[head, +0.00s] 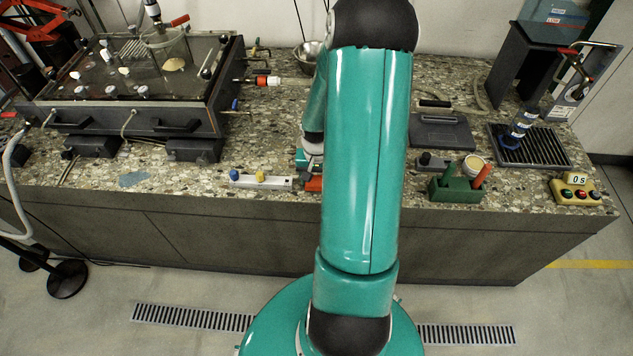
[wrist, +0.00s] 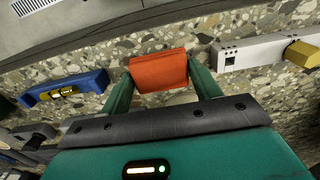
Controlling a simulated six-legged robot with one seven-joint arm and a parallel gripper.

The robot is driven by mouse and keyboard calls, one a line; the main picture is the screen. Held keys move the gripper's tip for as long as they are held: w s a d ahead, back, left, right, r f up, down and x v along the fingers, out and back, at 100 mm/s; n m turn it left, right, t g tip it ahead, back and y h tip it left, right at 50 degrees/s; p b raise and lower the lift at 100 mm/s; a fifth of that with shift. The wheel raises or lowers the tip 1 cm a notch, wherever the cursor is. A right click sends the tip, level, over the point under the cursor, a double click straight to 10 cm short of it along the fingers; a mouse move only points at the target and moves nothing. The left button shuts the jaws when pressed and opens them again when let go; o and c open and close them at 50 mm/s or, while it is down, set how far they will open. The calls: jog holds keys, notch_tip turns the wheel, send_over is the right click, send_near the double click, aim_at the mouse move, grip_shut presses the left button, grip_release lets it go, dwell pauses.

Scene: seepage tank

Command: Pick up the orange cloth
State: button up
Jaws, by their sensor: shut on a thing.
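The orange cloth (wrist: 158,71) looks like a small folded block and sits between the two green fingers of my gripper (wrist: 160,80) in the wrist view. The fingers press on its left and right sides, so my gripper is shut on it. In the head view, a bit of the orange cloth (head: 314,184) shows near the front edge of the bench, just left of my arm. My arm hides the rest of it there. I cannot tell whether the cloth touches the stone top.
A pale bar with blue and yellow knobs (head: 262,181) lies just left of the cloth. In the wrist view a blue spirit level (wrist: 65,91) lies on the other side. A glass-topped tank (head: 130,75) fills the bench's left. A green holder (head: 455,188) stands right of my arm.

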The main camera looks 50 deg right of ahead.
jog(key=w+a+r, duration=0.4)
jog(key=a+r, duration=0.6)
jog(key=a, duration=0.3)
jog(key=shift+a+r, duration=0.2)
jog(key=shift+r, duration=0.05)
jog(key=shift+o, duration=0.3)
